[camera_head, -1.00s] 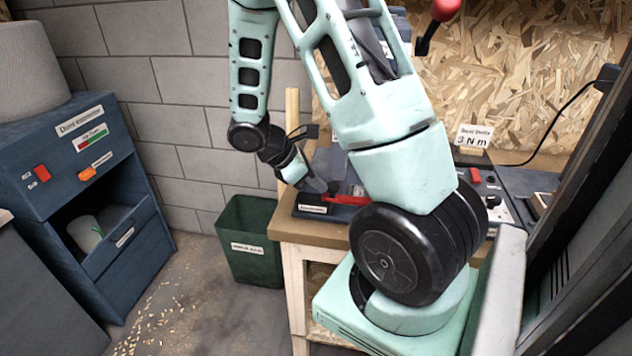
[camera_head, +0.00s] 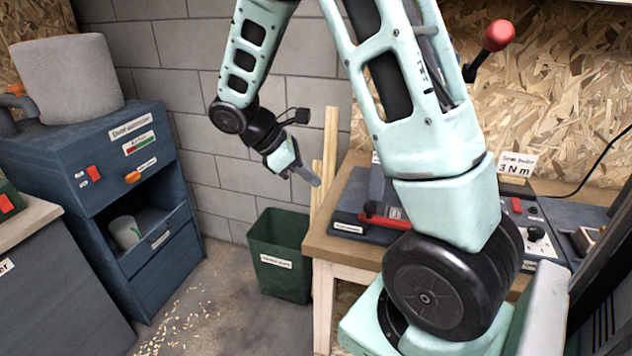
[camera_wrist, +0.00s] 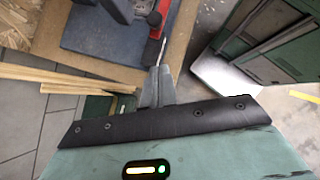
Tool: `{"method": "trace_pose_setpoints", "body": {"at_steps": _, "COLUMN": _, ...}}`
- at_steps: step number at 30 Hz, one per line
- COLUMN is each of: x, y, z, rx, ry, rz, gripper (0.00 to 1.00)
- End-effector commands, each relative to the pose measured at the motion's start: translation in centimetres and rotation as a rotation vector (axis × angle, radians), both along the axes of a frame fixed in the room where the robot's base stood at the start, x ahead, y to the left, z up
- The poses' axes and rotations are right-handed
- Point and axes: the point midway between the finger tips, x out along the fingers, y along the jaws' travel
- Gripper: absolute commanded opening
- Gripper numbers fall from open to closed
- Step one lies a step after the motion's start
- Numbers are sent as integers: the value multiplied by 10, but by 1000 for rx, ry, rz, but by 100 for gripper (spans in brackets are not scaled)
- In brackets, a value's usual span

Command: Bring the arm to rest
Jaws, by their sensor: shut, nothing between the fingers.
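My gripper (camera_head: 308,178) hangs in the air in the head view, left of the workbench and above the green bin (camera_head: 281,254). Its fingers are together with nothing between them. In the wrist view the closed fingertips (camera_wrist: 158,72) show at the middle, over the bench edge as seen from there. My arm rises from my base at the right, bends near the top of the head view and comes down to the wrist.
The wooden workbench (camera_head: 325,247) carries a dark machine with a red handle (camera_head: 385,222). A blue dust extractor (camera_head: 135,170) stands left, with wood chips (camera_head: 175,325) on the floor. Open floor lies between the extractor and bin.

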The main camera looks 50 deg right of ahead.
Motion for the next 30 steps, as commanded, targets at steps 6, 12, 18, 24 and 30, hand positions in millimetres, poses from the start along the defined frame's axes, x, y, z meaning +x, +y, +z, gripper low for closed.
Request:
{"method": "trace_pose_setpoints", "body": {"at_steps": 6, "x": 0, "y": 0, "z": 0, "rx": 0, "ry": 0, "rz": 0, "gripper": 0}}
{"method": "trace_pose_setpoints", "body": {"at_steps": 12, "x": 0, "y": 0, "z": 0, "rx": 0, "ry": 0, "rz": 0, "gripper": 0}}
{"method": "trace_pose_setpoints", "body": {"at_steps": 18, "x": 0, "y": 10, "z": 0, "rx": 12, "ry": -17, "rz": 2, "gripper": 0}}
{"method": "trace_pose_setpoints", "body": {"at_steps": 24, "x": -15, "y": 108, "z": 5, "rx": 144, "ry": -185, "rz": -3, "gripper": 0}}
{"method": "trace_pose_setpoints", "body": {"at_steps": 30, "x": -73, "y": 232, "z": 13, "rx": 350, "ry": -377, "rz": -64, "gripper": 0}}
